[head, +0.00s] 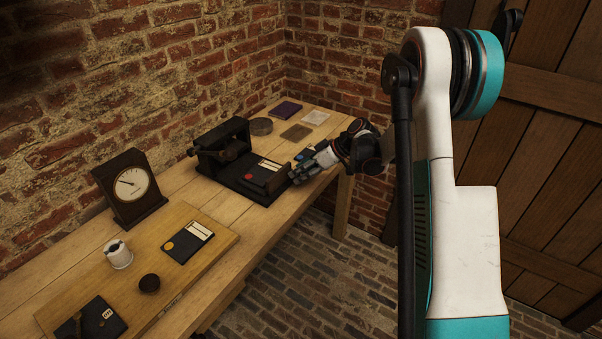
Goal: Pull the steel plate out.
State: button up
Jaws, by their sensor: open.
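No plate here can be surely told as the steel plate. Flat pieces lie at the far end of the bench (215,278): a pale square piece (315,117) and a grey-brown piece (297,131). A small white jar (118,255) with something dark at its mouth stands on a wooden board (215,240) at the near left. Whether a plate is in it is too small to tell. My gripper (296,177) is open at the bench's right edge, beside a black device (255,181) with a red button. Contact with the device cannot be told.
A dial gauge (128,188) stands against the wall side. A dark clamp-like apparatus (222,149) stands behind the black device. The board also carries a dark round cup (149,283), a black panel (188,242) and a dark case (92,321). A round grey disc (261,126) and a purple book-like piece (287,109) lie farther back.

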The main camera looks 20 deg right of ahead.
jog(key=v, duration=1.1)
